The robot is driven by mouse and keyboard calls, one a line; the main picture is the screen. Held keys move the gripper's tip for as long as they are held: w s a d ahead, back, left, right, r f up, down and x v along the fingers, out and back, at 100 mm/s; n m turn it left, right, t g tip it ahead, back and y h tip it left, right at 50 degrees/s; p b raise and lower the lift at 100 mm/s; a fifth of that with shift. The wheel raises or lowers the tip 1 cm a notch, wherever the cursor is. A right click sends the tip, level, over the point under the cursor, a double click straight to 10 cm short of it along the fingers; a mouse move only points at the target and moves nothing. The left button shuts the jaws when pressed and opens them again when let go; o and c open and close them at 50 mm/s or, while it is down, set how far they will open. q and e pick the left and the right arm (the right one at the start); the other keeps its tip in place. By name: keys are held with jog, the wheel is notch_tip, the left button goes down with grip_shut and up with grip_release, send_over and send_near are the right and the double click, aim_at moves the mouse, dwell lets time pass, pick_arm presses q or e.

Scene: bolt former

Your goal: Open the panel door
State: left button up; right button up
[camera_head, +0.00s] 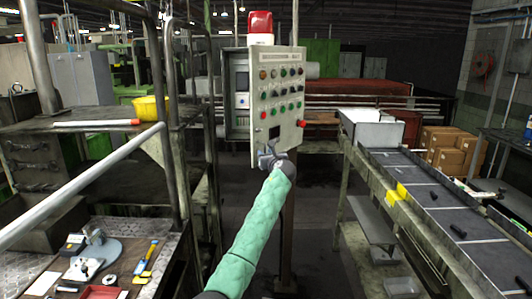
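The control panel is a pale grey box on a post, with rows of coloured buttons on its door face (281,117). A red beacon lamp (261,24) sits on top. My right gripper is not in view.
A conveyor (425,190) with dark parts runs along the right. A workbench (150,250) with tools stands at the lower left, beside a metal rail (85,185). A yellow bowl (150,108) sits behind it. Dark open floor lies around the panel's post.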

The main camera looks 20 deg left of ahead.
pick_arm(q)
jog(key=shift+w, duration=0.1)
grip_shut()
